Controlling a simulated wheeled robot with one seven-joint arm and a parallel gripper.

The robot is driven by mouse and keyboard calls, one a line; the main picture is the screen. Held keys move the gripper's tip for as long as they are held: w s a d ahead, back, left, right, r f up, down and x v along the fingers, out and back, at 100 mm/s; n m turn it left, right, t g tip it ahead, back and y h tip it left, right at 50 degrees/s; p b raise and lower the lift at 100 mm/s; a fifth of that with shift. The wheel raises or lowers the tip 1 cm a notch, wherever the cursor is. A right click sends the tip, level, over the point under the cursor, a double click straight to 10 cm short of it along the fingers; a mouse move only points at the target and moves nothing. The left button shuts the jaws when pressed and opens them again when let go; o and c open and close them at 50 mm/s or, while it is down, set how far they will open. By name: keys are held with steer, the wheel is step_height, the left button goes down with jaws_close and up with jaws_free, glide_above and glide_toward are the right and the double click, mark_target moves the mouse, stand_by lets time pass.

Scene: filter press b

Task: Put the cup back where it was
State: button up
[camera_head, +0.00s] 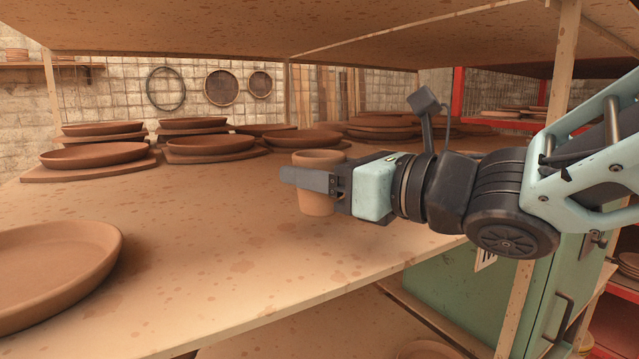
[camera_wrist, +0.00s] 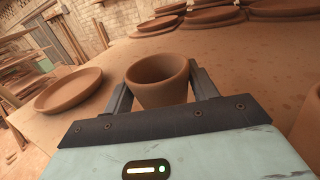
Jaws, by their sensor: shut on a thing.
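A terracotta cup (camera_head: 318,204) stands upright at the shelf board, partly hidden by my gripper's near finger in the head view. My gripper (camera_head: 308,180) reaches in from the right and is shut on the cup. In the wrist view the cup (camera_wrist: 158,82) sits between the two fingers (camera_wrist: 162,90), its open mouth up and its inside empty. I cannot tell whether the cup's base touches the board or hangs just above it.
The spotted shelf board (camera_head: 230,225) is clear around the cup. A large dish (camera_head: 55,265) lies at the front left. Several plates on boards (camera_head: 95,155) stand behind. Another board hangs low overhead (camera_head: 250,25). A wooden post (camera_head: 540,150) and green cabinet (camera_head: 470,285) are at the right.

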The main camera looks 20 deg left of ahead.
step_height(320, 180, down, 2)
steer(key=shift+f, duration=0.25)
steer(key=shift+f, duration=0.2)
steer(key=o, duration=1.2)
steer(key=shift+r, duration=0.1)
steer(key=shift+r, duration=0.15)
steer(key=shift+s+d, duration=0.1)
steer(key=shift+d, duration=0.15)
steer(key=b+v, duration=0.4)
steer(key=v, duration=0.7)
steer(key=shift+s+d, duration=0.1)
steer(key=shift+d, duration=0.15)
